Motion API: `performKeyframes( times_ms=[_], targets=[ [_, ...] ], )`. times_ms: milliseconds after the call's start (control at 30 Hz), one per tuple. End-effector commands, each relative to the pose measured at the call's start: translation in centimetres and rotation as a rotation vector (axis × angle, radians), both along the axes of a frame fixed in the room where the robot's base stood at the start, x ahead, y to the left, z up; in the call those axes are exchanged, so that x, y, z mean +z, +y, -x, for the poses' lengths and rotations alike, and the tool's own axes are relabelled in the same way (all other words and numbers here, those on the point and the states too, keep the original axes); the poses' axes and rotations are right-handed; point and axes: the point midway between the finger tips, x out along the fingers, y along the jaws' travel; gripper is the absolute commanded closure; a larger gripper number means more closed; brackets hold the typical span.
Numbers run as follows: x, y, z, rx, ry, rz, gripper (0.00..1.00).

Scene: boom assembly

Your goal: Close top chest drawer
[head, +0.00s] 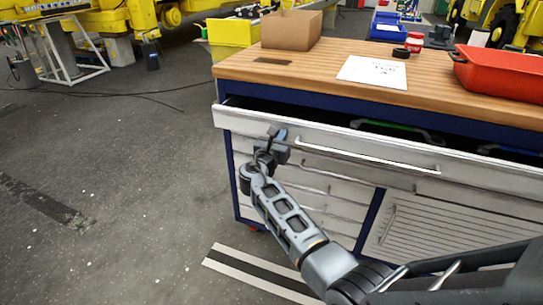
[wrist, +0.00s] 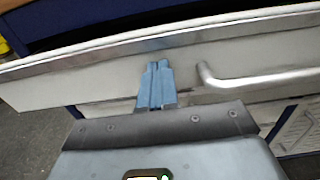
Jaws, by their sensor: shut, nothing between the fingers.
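The top chest drawer (head: 335,142) is a wide white drawer under the wooden worktop, pulled partly out. Its dark inside shows along the top, with a green-handled item (head: 395,127) in it. Its front also fills the upper wrist view (wrist: 90,75). The drawer handle (head: 365,158) is a long metal bar, seen in the wrist view (wrist: 255,80) just right of my fingers. My gripper (head: 277,135) is shut and empty, its blue fingertips (wrist: 157,75) at the drawer front, left of the handle's end. I cannot tell whether they touch it.
The wooden worktop (head: 310,63) carries a cardboard box (head: 291,29), a white paper sheet (head: 373,72) and a red tray (head: 500,73). Closed lower drawers (head: 320,192) and a slatted door (head: 450,235) sit below. The grey floor at left is open, with a cable across it.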

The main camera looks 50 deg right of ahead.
Motion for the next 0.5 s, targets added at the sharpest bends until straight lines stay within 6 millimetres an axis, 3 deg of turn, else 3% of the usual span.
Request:
performKeyframes(
  times_ms=[33,200,500],
  targets=[
    [-0.4,-1.5,-0.4,-0.005,-0.002,0.000,1.00],
    [-0.4,-5.1,-1.8,-0.004,0.000,0.001,1.00],
    [-0.2,-9.1,-3.3,-0.002,0.001,0.001,1.00]
  ],
)
